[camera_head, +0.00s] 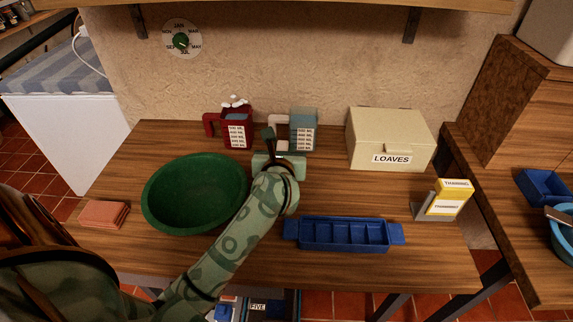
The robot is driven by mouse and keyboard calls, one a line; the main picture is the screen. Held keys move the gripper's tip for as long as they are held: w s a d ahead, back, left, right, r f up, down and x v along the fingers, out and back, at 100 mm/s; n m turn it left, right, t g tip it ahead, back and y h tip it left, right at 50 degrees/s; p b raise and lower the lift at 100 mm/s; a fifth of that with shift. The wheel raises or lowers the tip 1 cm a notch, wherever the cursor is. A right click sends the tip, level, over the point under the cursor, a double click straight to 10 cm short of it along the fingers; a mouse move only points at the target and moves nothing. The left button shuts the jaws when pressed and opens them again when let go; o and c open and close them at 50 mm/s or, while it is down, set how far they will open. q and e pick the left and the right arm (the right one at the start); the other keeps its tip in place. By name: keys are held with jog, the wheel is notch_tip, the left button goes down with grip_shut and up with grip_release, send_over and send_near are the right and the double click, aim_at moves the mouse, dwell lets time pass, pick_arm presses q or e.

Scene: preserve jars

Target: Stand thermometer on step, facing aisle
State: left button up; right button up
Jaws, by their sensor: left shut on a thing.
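No thermometer or step can be made out clearly. My left gripper (279,158) reaches across the table from the front and is shut at the pale handle (279,120) of a grey-blue jug (304,130). This labelled jug stands upright near the wall. The camouflage-patterned arm and gripper body hide part of the grip, so the exact contact does not show. My right gripper is not in view.
A green bowl (166,210) is left of my arm, with reddish-brown slabs (104,214) beyond it. A blue compartment tray (345,234) lies right. A red jug (237,131) and cream LOAVES box (389,139) stand behind. A month dial (181,40) hangs above.

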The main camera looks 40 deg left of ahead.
pick_arm(q)
jog(key=shift+w+d+f, duration=0.1)
jog(key=shift+d+f, duration=0.15)
jog(key=shift+f, duration=0.15)
notch_tip(320, 180, down, 3)
jog(key=shift+d+f+b, duration=0.1)
jog(key=shift+f+b, duration=0.1)
jog(key=shift+b, duration=0.8)
jog(key=shift+r, duration=0.2)
jog(key=o, duration=0.6)
jog(key=shift+f, duration=0.2)
jog(key=o, duration=0.4)
jog(key=shift+r, duration=0.1)
